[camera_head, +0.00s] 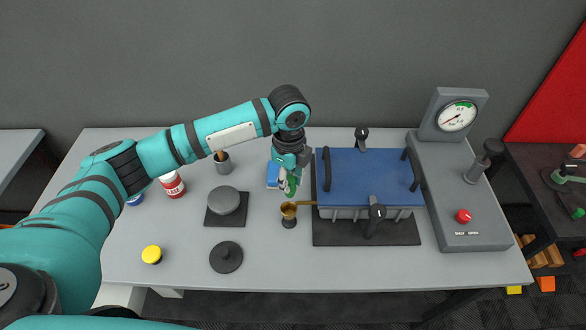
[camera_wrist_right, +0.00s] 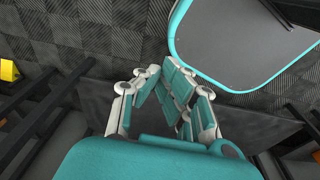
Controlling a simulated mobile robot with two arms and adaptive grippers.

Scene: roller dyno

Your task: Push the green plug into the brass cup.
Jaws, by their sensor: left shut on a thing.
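The small brass cup (camera_head: 289,210) stands upright on the grey table, left of the blue-lidded machine, with a thin brass handle reaching right. My left gripper (camera_head: 284,178) is just above and behind the cup, pointing down, shut on the green plug (camera_head: 292,188). The plug shows partly between the fingers, above the cup's rim; whether it touches the cup cannot be told. My right gripper (camera_wrist_right: 164,82) shows only in the right wrist view, over the dark floor, with nothing visible in it. Its fingers lean towards each other, and their gap is unclear.
The blue-lidded roller machine (camera_head: 365,172) with black clamps stands right of the cup, beside a grey gauge panel (camera_head: 465,205). A blue box (camera_head: 272,175) lies behind the cup. A grey round weight (camera_head: 223,200), black disc (camera_head: 226,257) and yellow button (camera_head: 152,254) lie left.

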